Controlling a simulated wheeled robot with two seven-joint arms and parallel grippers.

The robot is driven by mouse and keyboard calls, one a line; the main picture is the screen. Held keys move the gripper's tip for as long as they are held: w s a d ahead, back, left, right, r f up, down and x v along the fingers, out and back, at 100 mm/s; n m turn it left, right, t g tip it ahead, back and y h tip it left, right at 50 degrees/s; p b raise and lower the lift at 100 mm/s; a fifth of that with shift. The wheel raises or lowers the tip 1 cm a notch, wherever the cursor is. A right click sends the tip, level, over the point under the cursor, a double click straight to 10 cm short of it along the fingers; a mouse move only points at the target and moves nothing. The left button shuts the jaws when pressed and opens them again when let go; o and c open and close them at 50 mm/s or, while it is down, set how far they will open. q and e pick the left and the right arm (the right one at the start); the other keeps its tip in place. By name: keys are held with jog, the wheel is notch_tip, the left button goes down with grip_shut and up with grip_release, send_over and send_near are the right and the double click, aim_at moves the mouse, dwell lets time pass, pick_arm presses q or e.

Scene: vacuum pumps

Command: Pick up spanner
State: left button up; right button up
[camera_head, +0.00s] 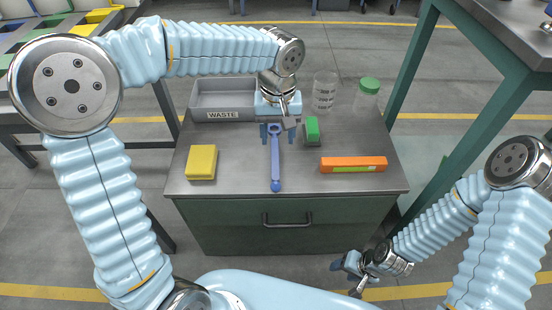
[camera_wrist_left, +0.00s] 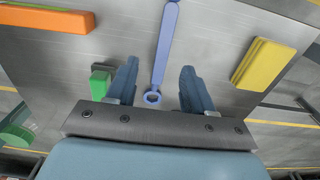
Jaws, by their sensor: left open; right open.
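The blue spanner (camera_head: 275,162) lies on the grey top of the cabinet, its ring end toward the back and its other end near the front edge. My left gripper (camera_head: 278,131) is over the ring end, coming from the back. In the left wrist view the spanner (camera_wrist_left: 165,50) runs between the two open fingers of the left gripper (camera_wrist_left: 157,90), with its ring close to the palm bar. The fingers stand apart from it on both sides. My right gripper (camera_head: 350,272) is low at the right, in front of the cabinet, away from the spanner.
A green-topped block (camera_head: 312,130) sits close beside the left gripper. Behind are a grey WASTE bin (camera_head: 222,99), a clear beaker (camera_head: 324,92) and a green-lidded jar (camera_head: 367,92).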

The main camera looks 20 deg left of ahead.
aim_at(275, 160)
pick_arm(q)
jog(key=f, duration=0.8)
jog(key=shift+s+a, duration=0.15)
jog(key=shift+a, duration=0.1)
grip_shut()
